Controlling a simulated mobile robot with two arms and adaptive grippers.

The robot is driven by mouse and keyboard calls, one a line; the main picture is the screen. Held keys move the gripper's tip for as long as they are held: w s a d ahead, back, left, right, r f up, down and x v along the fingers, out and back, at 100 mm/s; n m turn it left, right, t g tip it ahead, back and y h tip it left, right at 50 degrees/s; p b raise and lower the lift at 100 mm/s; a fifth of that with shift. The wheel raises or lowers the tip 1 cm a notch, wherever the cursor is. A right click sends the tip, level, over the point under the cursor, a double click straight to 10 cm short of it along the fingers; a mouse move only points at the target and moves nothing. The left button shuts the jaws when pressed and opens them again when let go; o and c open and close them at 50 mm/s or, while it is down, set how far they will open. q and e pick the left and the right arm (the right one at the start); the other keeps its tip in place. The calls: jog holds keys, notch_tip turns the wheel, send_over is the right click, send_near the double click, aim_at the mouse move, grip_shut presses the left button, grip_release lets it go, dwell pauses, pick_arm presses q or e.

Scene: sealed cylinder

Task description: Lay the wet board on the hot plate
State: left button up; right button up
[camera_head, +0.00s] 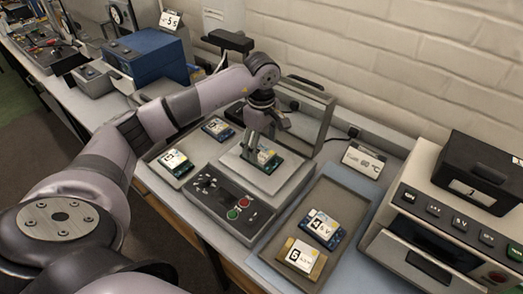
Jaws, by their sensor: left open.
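The hot plate (284,188) is a light grey slab on a grey unit with a dark control panel (234,203). A small green board with a pale label (265,158) lies on or just above the plate; I cannot tell if it touches. My left gripper (259,146) is right over this board, its fingers open around or beside it and hiding part of it. Other boards sit left of the plate, a green one (176,163) and a blue one (218,128). No visible mark tells me which board is wet. My right gripper is out of view.
A tray (331,192) at the right holds a blue board (323,229) and a yellowish board (300,256). A frame (312,110) rises behind the hot plate. A pale oven-like unit (423,235) stands far right, a blue box (147,55) back left.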

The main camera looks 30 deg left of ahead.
aim_at(262, 153)
pick_arm(q)
notch_tip(262, 153, up, 10)
jog(key=b, duration=0.2)
jog(key=shift+f, duration=0.2)
